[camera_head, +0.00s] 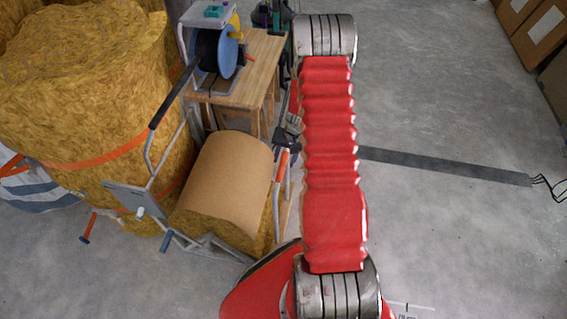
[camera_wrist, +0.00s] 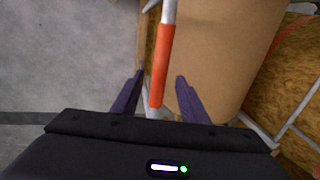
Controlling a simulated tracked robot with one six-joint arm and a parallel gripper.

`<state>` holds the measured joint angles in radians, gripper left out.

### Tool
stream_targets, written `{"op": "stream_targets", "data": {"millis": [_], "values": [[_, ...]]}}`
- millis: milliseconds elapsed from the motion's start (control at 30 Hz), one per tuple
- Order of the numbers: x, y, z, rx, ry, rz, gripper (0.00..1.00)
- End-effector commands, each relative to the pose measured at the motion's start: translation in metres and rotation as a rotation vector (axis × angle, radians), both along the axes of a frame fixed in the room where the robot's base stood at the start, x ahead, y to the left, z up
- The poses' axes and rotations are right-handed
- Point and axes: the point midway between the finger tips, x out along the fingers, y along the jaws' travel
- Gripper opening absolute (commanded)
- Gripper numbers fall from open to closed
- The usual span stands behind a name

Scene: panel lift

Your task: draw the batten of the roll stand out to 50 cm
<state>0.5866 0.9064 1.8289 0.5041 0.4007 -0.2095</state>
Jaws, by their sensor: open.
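The roll stand (camera_head: 212,243) is a grey metal frame at lower left in the head view, holding a yellow fibrous roll faced with a brown sheet (camera_head: 228,175). A grey bar with an orange sleeve (camera_head: 280,168) rises along the sheet's right edge; I take it for the batten. In the wrist view the orange sleeve (camera_wrist: 160,65) stands between the two dark fingers of my gripper (camera_wrist: 160,80). The fingers are apart, with a gap visible on each side of the bar. In the head view my red arm partly hides my gripper (camera_head: 287,135).
A large strapped yellow roll (camera_head: 85,90) is at left. A dark strip (camera_head: 445,165) crosses the floor at right. Cardboard boxes (camera_head: 530,35) line the far right. Floor right of my arm is mostly clear.

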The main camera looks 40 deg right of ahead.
Motion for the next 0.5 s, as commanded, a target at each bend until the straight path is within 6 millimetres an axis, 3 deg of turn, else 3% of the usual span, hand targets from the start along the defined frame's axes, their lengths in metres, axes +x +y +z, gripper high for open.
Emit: {"op": "stream_targets", "data": {"millis": [200,500], "values": [[0.003,0.004,-0.023,0.001,0.001,0.001,0.40],[0.005,0.005,-0.031,0.000,0.000,0.000,0.40]]}}
